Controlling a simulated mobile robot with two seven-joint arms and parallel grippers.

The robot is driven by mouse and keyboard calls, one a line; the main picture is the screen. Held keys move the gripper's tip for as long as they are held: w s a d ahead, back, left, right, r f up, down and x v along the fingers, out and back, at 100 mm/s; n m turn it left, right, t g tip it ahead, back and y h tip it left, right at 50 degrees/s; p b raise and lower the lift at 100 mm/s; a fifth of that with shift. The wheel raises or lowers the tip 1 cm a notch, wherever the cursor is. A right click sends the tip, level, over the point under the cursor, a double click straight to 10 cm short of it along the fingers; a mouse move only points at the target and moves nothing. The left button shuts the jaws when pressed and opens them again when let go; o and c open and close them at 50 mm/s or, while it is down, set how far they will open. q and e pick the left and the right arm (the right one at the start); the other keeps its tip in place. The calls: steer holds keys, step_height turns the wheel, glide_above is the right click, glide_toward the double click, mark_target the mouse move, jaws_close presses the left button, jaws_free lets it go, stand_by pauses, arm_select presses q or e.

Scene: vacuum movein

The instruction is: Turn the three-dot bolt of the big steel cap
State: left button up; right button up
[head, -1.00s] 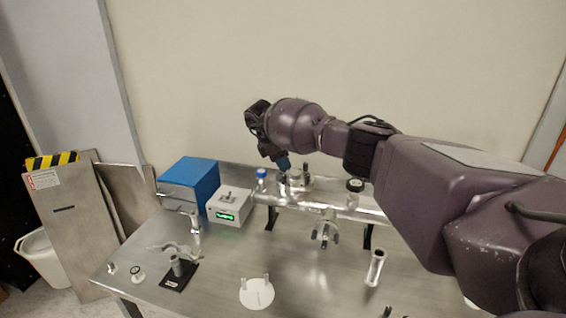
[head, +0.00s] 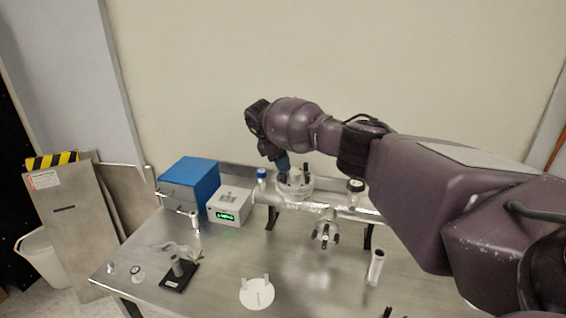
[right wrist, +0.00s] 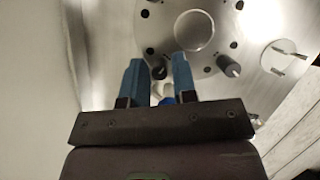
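The big steel cap (head: 296,188) is a round flange on the pipe at the back of the bench. In the right wrist view it is a bright disc (right wrist: 222,50) with a round central opening and several dark holes. A dark-headed bolt (right wrist: 229,66) stands up right of the opening; another dark bolt head (right wrist: 158,70) shows between my fingertips. I cannot read dots on either. My right gripper (right wrist: 160,64) points at the cap's near-left rim, its blue fingers apart with a gap around the bolt head. It also shows in the head view (head: 283,163). My left gripper is out of view.
A blue-capped port (head: 262,174) and a black-capped port (head: 355,186) flank the cap. A blue box (head: 190,181) and a grey box with a green display (head: 230,205) stand left. A white disc (head: 257,293) lies on the bench (head: 215,272), with bare steel around it.

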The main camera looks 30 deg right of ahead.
steer(key=shift+r, duration=0.1)
steer(key=shift+r, duration=0.15)
steer(key=v, duration=1)
steer(key=shift+a+r, duration=0.15)
steer(key=shift+a, duration=0.05)
steer(key=shift+w+b, duration=0.15)
steer(key=shift+b, duration=0.2)
